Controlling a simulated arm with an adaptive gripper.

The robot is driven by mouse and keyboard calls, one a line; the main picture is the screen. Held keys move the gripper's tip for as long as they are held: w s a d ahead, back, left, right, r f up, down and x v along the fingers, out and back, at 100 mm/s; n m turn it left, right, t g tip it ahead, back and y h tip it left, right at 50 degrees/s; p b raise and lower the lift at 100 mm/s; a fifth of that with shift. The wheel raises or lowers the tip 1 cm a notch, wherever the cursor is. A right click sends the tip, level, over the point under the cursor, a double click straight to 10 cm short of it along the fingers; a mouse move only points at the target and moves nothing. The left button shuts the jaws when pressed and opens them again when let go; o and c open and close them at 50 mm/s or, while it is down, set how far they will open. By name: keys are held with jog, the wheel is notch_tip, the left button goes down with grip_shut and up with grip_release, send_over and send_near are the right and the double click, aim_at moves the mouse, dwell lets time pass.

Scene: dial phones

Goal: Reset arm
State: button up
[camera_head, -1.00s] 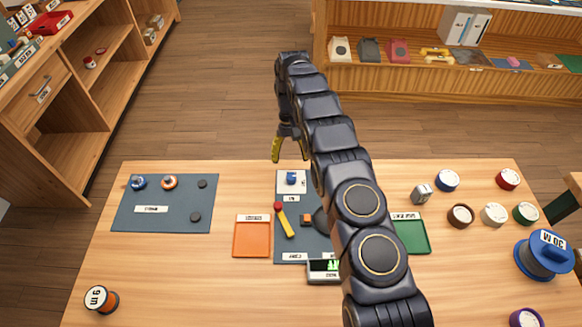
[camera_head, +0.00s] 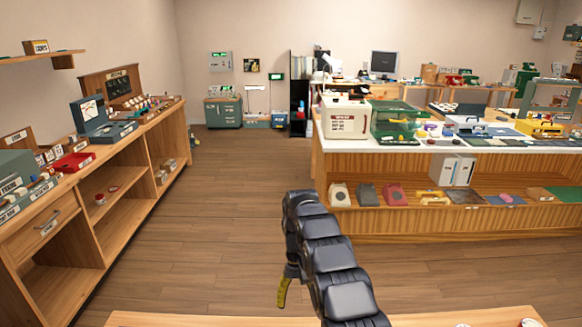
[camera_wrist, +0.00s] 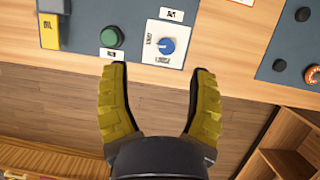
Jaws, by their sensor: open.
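My gripper (camera_wrist: 160,78) is open and empty in the wrist view, its two yellow ribbed fingers spread apart. It points toward the table edge, with a blue knob (camera_wrist: 167,46) on a white plate and a green button (camera_wrist: 112,37) beyond the fingertips. In the head view one yellow finger (camera_head: 283,292) shows below my dark arm, over the floor beyond the work table. The rest of the gripper is mostly hidden there by the arm.
The work table (camera_head: 150,319) shows only its far edge at the bottom of the head view. A wooden shelf unit (camera_head: 105,195) stands at left. A counter (camera_head: 470,222) stands at right, with phones on its lower shelf. Open floor (camera_head: 225,230) lies between them.

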jog(key=s+d+r+t, duration=0.1)
jog(key=s+d+r, duration=0.2)
jog(key=s+r, duration=0.55)
jog(key=s+d+r, duration=0.3)
jog(key=s+r, duration=0.4)
jog(key=r, duration=0.2)
jog(key=s+d+m+t, duration=0.1)
jog(key=s+d, duration=0.1)
jog(key=s, duration=1.9)
jog(key=shift+s+d, duration=0.2)
jog(key=shift+s, duration=0.15)
jog(key=shift+r, duration=0.1)
